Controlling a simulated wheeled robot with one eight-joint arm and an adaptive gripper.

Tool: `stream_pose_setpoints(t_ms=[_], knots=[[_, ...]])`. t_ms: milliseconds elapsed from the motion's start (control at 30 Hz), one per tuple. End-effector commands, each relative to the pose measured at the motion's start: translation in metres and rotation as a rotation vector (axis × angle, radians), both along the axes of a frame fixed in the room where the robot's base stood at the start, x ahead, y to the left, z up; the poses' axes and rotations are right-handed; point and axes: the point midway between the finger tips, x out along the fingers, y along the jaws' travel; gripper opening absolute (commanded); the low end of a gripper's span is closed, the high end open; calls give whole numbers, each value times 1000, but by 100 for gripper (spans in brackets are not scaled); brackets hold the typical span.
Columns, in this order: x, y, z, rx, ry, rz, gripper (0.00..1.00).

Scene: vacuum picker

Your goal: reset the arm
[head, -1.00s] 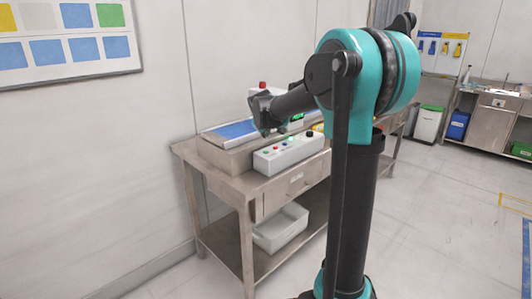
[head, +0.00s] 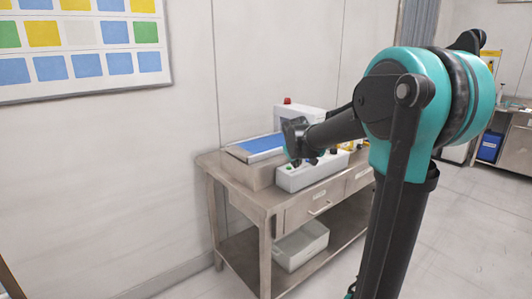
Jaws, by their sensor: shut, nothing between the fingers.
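My arm stands on the right of the head view, with a teal elbow and dark links. Its forearm reaches left over the workbench (head: 262,192). My gripper (head: 291,152), small and dark at the forearm's end, is above the bench near the control box. It is shut and empty. Its fingers are too small and dark to make out well. No contact between it and the things on the bench can be told from this view.
On the bench are a blue-topped unit (head: 262,146), a white control box (head: 300,178) and a box with a red top light (head: 287,101). A white bin (head: 301,245) sits on the lower shelf. A wall board (head: 80,66) hangs left. The floor at right is clear.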

Motion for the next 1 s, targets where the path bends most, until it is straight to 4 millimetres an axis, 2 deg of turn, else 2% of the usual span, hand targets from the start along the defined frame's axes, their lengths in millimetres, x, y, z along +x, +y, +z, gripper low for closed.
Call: stream_pose_setpoints(t_ms=[33,300,400,500,600,700,1000], knots=[[-30,-9,-16,31,23,-34,0],[-193,-29,-110,223,162,-214,0],[-249,-30,-142,285,209,-272,0],[-293,-28,-167,335,248,-316,0],[-323,-26,-184,370,274,-348,0],[-339,-24,-193,387,288,-364,0],[-344,-24,-196,393,294,-369,0]])
